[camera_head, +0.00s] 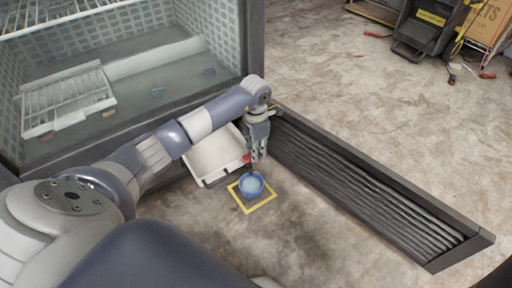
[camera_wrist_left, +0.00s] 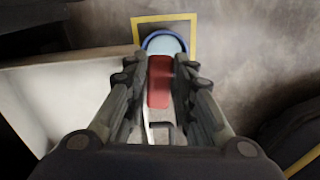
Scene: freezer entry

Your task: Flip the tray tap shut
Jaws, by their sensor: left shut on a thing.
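The white tray (camera_head: 203,168) sits on the floor in front of the open freezer. Its red tap (camera_head: 247,158) is at the tray's right front corner. In the left wrist view the red tap (camera_wrist_left: 160,82) lies between the two fingers. My left gripper (camera_head: 256,156) points down and is shut on the tap; its fingers hide part of it in the head view. A blue cup (camera_head: 251,185) with pale contents stands just below the tap; it also shows in the left wrist view (camera_wrist_left: 166,43). My right gripper is not in view.
A yellow square outline (camera_head: 253,209) on the floor surrounds the cup. A dark ribbed grille (camera_head: 365,190) in a frame runs along the right. The freezer (camera_head: 75,130) with a wire rack stands behind my left arm. The floor at front is clear.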

